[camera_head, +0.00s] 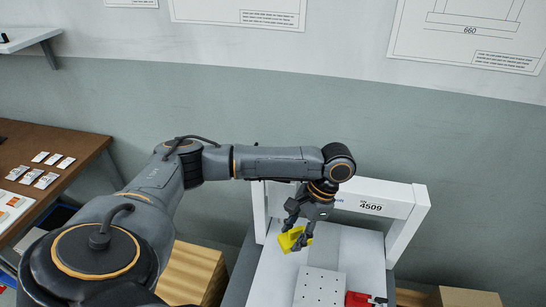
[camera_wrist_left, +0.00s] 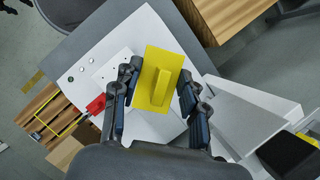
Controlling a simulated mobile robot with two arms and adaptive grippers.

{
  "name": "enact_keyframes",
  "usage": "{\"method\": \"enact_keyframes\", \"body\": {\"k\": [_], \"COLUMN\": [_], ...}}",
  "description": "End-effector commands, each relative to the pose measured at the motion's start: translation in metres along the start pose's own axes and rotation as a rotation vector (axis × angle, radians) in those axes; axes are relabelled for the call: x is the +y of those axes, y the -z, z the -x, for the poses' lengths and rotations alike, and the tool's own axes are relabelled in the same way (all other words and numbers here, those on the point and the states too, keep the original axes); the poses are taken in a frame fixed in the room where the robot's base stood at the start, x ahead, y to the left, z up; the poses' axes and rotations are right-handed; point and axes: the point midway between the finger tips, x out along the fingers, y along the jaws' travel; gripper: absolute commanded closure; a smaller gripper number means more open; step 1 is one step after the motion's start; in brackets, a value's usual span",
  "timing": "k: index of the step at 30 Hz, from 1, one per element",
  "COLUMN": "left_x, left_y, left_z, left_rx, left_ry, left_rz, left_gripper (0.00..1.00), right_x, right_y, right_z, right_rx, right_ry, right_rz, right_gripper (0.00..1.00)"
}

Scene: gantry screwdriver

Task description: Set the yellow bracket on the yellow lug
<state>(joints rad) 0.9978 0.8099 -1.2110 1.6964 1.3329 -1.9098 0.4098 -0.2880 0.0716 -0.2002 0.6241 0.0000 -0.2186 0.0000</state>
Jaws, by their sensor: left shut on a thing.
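The yellow bracket (camera_head: 293,239) is in my left gripper (camera_head: 299,234), over the white table inside the gantry. In the left wrist view the bracket (camera_wrist_left: 160,62) is a flat yellow plate with a raised bar, between the two dark fingers of the left gripper (camera_wrist_left: 158,88). The left gripper is shut on it. I cannot make out the yellow lug in either view; the bracket and gripper may hide it. My right gripper is not in view.
A white gantry frame marked 4509 (camera_head: 407,213) spans the white table (camera_head: 283,272). A pale plate with small holes (camera_head: 318,286) and a red object (camera_head: 358,299) are nearer. Wooden crates (camera_head: 192,272) stand left of the table. A brown desk (camera_head: 62,143) is at far left.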

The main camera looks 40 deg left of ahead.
Motion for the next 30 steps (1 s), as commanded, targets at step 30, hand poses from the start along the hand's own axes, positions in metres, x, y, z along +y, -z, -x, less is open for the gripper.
{"method": "enact_keyframes", "body": {"k": [30], "left_x": [-0.205], "left_y": [-0.021], "left_z": [0.130], "left_rx": [0.000], "left_ry": [0.237], "left_rz": [-0.582], "left_gripper": [0.95], "right_x": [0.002], "right_y": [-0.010], "right_z": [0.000], "right_rx": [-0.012], "right_ry": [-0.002], "right_rz": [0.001], "right_gripper": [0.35]}}
